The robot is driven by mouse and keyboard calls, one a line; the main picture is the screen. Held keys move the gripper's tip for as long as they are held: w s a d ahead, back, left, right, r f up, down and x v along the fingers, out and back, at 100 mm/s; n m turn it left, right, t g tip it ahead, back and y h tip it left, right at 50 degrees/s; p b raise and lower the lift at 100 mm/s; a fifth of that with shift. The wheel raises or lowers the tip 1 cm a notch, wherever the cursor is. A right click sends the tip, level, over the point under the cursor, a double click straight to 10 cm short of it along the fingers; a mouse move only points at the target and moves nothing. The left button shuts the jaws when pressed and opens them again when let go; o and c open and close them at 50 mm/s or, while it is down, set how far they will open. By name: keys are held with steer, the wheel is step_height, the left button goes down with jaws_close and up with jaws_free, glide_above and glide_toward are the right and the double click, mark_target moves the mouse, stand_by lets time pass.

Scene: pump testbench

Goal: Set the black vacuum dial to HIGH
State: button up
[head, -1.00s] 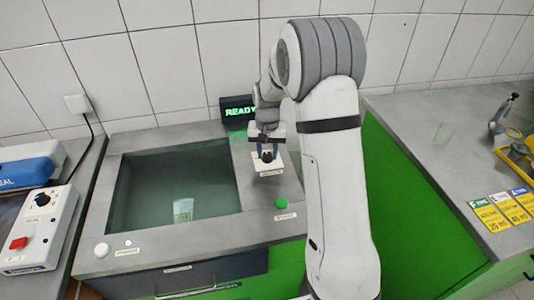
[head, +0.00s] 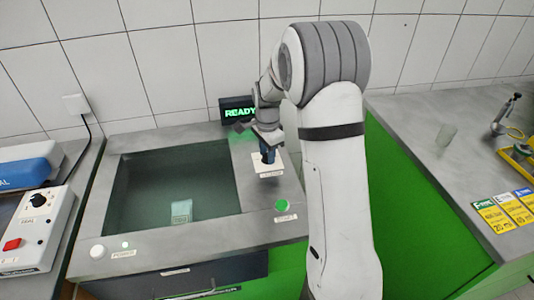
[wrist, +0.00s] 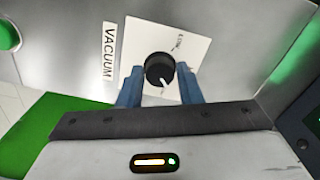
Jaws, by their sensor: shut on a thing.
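The black vacuum dial (wrist: 158,66) sits on a white square plate (wrist: 196,52) beside a VACUUM label (wrist: 109,50). Its white pointer line points down and slightly right in the wrist view, away from small print at the plate's upper part that I cannot read surely. My gripper (wrist: 160,82) has its two blue fingers on either side of the dial and is shut on it. In the head view my gripper (head: 268,156) stands over the white plate (head: 259,166), and the dial is mostly hidden by the fingers.
A green button (head: 282,205) lies in front of the dial. A recessed chamber (head: 135,205) with a clear container (head: 181,212) is to the left. A READY display (head: 238,110) stands behind. A white control box (head: 42,225) with a red button is at far left.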

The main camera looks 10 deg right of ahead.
steer(key=m, duration=0.4)
steer(key=shift+m, duration=0.3)
stand_by(0.3)
steer(key=o, duration=1)
steer(key=shift+c, duration=0.2)
steer(key=shift+r, duration=0.1)
step_height(320, 180, up, 8)
steer(key=shift+f+b, duration=0.25)
steer(key=shift+b, duration=0.05)
steer(key=shift+r, duration=0.1)
